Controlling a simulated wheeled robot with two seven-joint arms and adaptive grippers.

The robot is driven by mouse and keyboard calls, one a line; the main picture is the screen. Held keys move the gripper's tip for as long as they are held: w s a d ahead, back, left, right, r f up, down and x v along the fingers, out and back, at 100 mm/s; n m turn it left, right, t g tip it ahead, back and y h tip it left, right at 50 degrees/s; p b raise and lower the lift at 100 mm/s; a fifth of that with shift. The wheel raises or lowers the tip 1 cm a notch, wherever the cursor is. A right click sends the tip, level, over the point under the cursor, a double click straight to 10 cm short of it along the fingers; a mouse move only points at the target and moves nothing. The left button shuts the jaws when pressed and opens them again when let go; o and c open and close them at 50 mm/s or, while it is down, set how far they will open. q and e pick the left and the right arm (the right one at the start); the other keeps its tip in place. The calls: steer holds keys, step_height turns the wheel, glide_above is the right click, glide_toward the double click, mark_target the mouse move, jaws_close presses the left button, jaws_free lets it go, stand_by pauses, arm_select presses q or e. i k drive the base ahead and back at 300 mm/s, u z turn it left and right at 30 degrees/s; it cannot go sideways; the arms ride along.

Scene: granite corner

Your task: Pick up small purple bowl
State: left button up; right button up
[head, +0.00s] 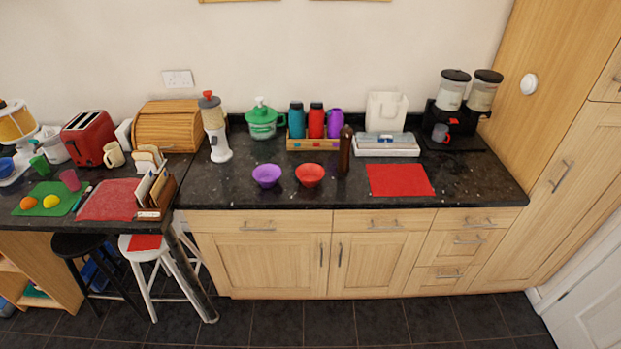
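The small purple bowl (267,175) stands upright on the dark granite counter (350,196), near its front edge and left of the middle. It looks empty. A red bowl (310,174) of similar size stands just to its right, with a small gap between them. Neither of my grippers shows in the head view.
A dark bottle (346,150) stands right of the red bowl. Behind are a wooden tray (300,144) with several bottles and a green lidded pot (263,122). A white dispenser (214,130) stands back left. A red mat (400,180) lies right. Stools (148,258) stand below left.

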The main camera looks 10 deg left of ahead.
mark_target(268, 176)
steer(key=u, duration=0.65)
steer(key=i, duration=1.2)
steer(key=u, duration=0.65)
